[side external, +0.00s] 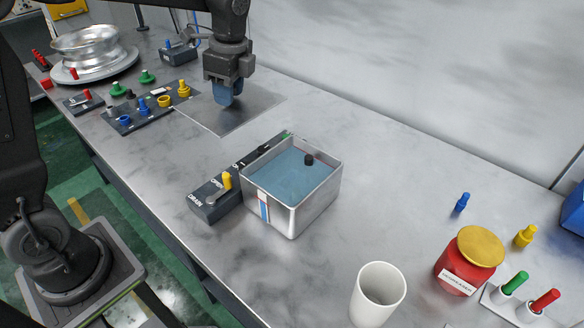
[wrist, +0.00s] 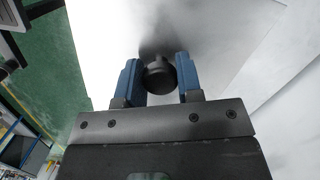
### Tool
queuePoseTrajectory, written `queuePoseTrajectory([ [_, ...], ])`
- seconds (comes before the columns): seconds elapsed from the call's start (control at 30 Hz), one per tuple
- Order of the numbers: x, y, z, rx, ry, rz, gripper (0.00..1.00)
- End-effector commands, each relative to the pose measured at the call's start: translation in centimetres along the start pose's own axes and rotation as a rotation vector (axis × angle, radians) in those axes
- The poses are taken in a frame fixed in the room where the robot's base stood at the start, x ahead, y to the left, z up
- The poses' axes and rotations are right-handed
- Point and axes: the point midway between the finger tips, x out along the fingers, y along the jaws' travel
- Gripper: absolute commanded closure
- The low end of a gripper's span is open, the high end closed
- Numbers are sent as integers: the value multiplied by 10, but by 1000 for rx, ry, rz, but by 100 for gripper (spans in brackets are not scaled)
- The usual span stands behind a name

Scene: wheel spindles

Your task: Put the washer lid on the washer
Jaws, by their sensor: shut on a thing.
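The washer (side external: 291,205) is an open square metal box with blue liquid inside, at the middle of the table. The washer lid (side external: 203,112) is a flat grey metal sheet behind and left of the washer. My gripper (side external: 229,102) is over the lid, with its blue fingers pointing down. In the wrist view my gripper (wrist: 160,80) has its fingers on both sides of a round black knob (wrist: 159,76) on the lid (wrist: 215,40). The fingers hide the knob in the side view. I cannot tell whether the lid rests on the table or is slightly raised.
A drain lever box (side external: 214,197) adjoins the washer's left side. A panel of coloured knobs (side external: 142,108) and a wheel on a round base (side external: 90,55) are at the left. A white cup (side external: 377,295) and red jar (side external: 468,262) stand at the front right.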

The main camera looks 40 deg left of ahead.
Motion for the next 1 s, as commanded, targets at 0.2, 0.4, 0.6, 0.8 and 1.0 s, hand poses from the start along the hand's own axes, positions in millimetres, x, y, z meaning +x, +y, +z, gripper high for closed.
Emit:
queuePoseTrajectory([
  [0.2,-13,14,-32,1,-3,0,99],
  [0.4,2,22,-70,4,-5,2,99],
  [0.6,22,30,-116,3,-4,1,99],
  [0.8,35,35,-147,0,-3,-1,99],
  [1.0,46,37,-155,-3,-4,1,99],
])
